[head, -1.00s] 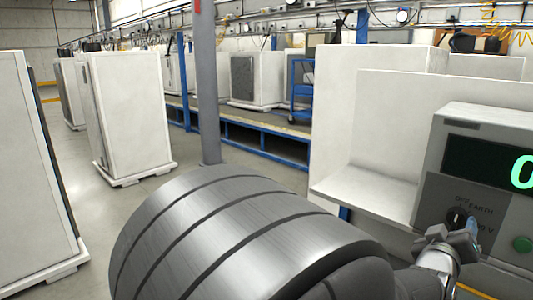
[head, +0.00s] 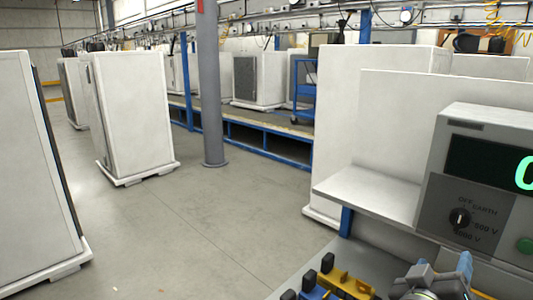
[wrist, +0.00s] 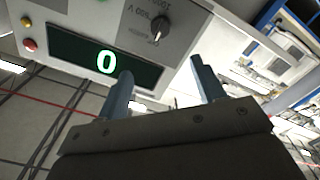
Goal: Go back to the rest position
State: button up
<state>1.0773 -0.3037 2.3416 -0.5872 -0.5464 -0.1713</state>
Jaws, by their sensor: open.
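My gripper (head: 448,274) is at the bottom right of the head view, below the front panel of the grey tester (head: 490,115). It is open and empty. In the wrist view its two blue fingers (wrist: 160,68) stand apart with nothing between them. The black rotary knob (head: 459,218) sits on the tester panel among OFF, EARTH and voltage labels, clear of my fingers. The knob also shows in the wrist view (wrist: 160,30), beyond the fingertips. The tester's dark display (wrist: 100,62) shows a green 0.
Blue, yellow and black items (head: 335,278) lie on a grey surface at the bottom, left of my gripper. A white shelf unit (head: 372,190) stands left of the tester. A green button (head: 525,246) is on the panel. Open floor (head: 200,230) lies farther left.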

aim_at(458, 223)
jog(key=x, duration=1.7)
jog(key=shift+f, duration=0.15)
jog(key=shift+w+d, duration=0.1)
jog(key=shift+m, duration=0.6)
jog(key=m, duration=0.3)
jog(key=shift+m, duration=2.4)
